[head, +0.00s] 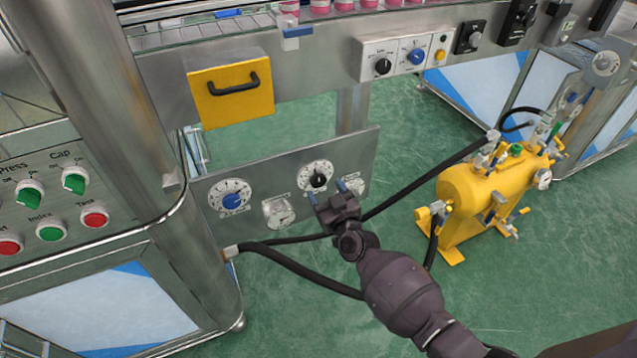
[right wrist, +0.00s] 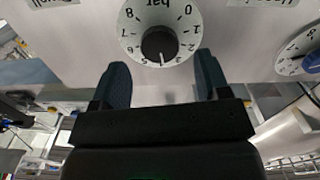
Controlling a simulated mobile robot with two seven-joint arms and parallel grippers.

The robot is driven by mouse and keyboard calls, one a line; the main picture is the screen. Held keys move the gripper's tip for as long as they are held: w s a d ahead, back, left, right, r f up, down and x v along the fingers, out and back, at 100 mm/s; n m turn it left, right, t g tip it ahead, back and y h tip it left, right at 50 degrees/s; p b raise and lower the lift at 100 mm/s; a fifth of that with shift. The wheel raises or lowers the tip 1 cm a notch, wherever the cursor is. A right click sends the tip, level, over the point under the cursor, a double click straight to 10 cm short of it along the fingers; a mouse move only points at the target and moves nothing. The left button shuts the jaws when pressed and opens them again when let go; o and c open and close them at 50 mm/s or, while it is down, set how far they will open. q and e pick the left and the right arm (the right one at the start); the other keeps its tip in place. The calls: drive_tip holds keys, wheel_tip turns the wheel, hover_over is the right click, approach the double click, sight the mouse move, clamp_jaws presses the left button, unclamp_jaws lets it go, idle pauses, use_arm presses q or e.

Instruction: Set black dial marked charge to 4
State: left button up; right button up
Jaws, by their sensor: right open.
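The black dial (head: 316,178) sits on a white round scale on the low grey panel. Its label cannot be read. In the right wrist view the black dial (right wrist: 159,44) appears upside down, with the numbers 0 to 8 and "bar" around it. Its white pointer mark seems to point down in that picture, between the 5 and the 3, about where the 4 lies. My right gripper (head: 327,192) is open in front of the panel, just below the dial. In the wrist view its two fingers (right wrist: 160,62) are apart, short of the knob, with nothing between them. My left gripper is out of view.
A blue dial (head: 233,201) and a gauge (head: 278,212) are left of the black dial, another gauge (head: 353,184) right. Black hoses run behind my right arm to a yellow tank (head: 480,195). A yellow drawer (head: 232,95) is above. A button panel (head: 55,205) stands left.

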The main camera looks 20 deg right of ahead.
sight(320, 182)
drive_tip(key=w, duration=0.3)
drive_tip(key=shift+f+b, duration=0.15)
drive_tip(key=shift+b, duration=0.2)
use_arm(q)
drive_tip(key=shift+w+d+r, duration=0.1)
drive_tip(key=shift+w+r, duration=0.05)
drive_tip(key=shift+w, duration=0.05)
use_arm(e)
drive_tip(key=shift+w, duration=0.55)
drive_tip(key=c, duration=0.9)
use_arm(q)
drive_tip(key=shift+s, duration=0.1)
use_arm(e)
drive_tip(key=shift+m, duration=0.8)
drive_tip(key=o, duration=0.9)
